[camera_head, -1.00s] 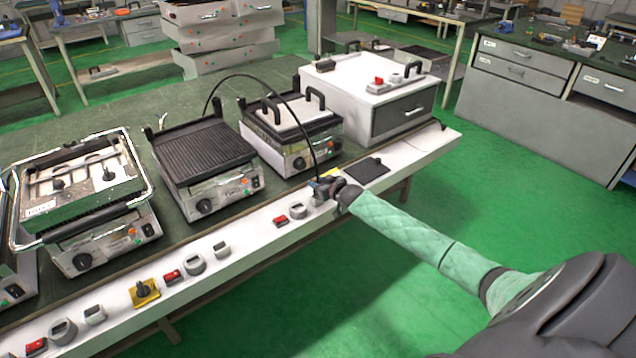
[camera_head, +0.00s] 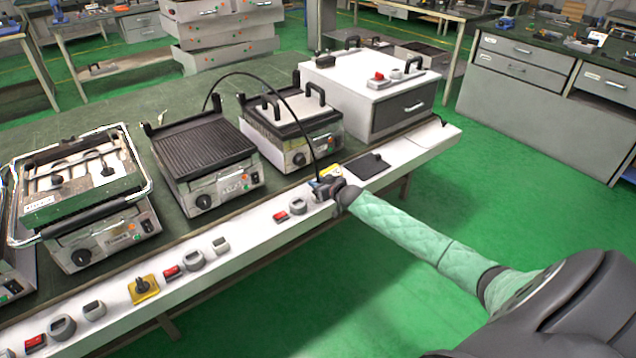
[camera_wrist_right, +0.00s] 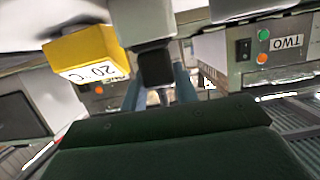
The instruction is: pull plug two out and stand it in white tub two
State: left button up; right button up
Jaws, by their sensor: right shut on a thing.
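My right gripper (camera_head: 324,187) is at the white front ledge, shut on plug two, a small dark plug that it mostly hides in the head view. A black cable (camera_head: 293,97) arcs from behind the ribbed grill (camera_head: 205,150) down to the gripper. In the right wrist view the dark plug (camera_wrist_right: 157,65) is between my bluish fingers (camera_wrist_right: 158,92); whether it is clear of the grey part above it I cannot tell. A pale round tub (camera_head: 297,206) sits on the ledge just left of the gripper; its number is not readable. My left gripper is not in view.
A yellow block marked 20 C (camera_wrist_right: 85,55) is beside the plug. A panel labelled TWO (camera_wrist_right: 287,42) shows too. A red switch (camera_head: 280,217) is left of the tub; a black pad (camera_head: 367,166) lies right of the gripper. Grills line the bench behind.

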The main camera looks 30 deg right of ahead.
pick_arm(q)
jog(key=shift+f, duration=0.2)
pick_arm(e)
jog(key=shift+f, duration=0.5)
jog(key=o, duration=1)
jog(key=shift+o, duration=0.2)
jog(key=shift+s, duration=0.65)
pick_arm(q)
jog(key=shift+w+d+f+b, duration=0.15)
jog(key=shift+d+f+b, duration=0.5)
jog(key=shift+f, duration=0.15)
pick_arm(e)
jog(key=v, duration=0.6)
jog(key=shift+s+r, duration=0.2)
jog(key=shift+r, duration=0.1)
